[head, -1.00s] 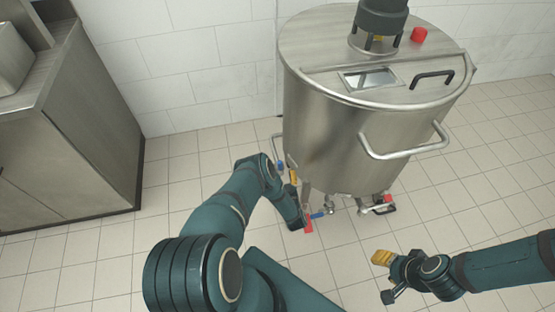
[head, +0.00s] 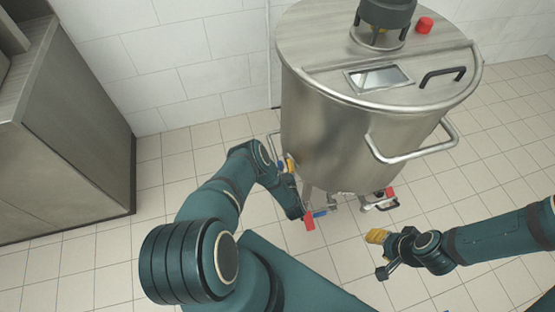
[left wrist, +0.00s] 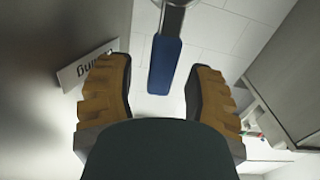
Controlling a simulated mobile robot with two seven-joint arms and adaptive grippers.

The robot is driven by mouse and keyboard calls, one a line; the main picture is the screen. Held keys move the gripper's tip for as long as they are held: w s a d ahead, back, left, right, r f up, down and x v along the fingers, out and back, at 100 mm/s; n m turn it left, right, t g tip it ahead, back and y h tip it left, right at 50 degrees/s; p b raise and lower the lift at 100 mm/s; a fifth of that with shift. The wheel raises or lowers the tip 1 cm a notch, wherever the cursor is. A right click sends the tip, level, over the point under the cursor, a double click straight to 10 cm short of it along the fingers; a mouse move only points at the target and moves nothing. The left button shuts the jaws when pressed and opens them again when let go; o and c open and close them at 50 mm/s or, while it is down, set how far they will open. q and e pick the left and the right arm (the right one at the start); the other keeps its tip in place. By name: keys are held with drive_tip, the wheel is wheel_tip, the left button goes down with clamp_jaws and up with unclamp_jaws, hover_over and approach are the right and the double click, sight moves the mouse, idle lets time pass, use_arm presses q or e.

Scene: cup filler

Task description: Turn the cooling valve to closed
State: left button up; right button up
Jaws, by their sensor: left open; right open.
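The cooling valve's blue handle (left wrist: 165,65) hangs from a metal stem in the left wrist view. My left gripper (left wrist: 162,95) is open, with one yellow finger on each side of the handle and gaps showing between. A white label reading "Cooling" (left wrist: 87,68) is on the tank wall beside it, seen inverted. In the head view, my left gripper (head: 291,165) is beside the tank's lower left side, mostly hidden by its arm. My right gripper (head: 377,237) is open and empty above the floor, right of the tank's base.
The steel tank (head: 345,145) stands in the middle, with a bar handle (head: 410,155) on its side. A steel cabinet (head: 70,130) stands at the left. The tiled floor at right is clear.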

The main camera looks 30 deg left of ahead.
use_arm(q)
drive_tip(key=shift+w+a, duration=0.2)
idle(0.3)
clamp_jaws()
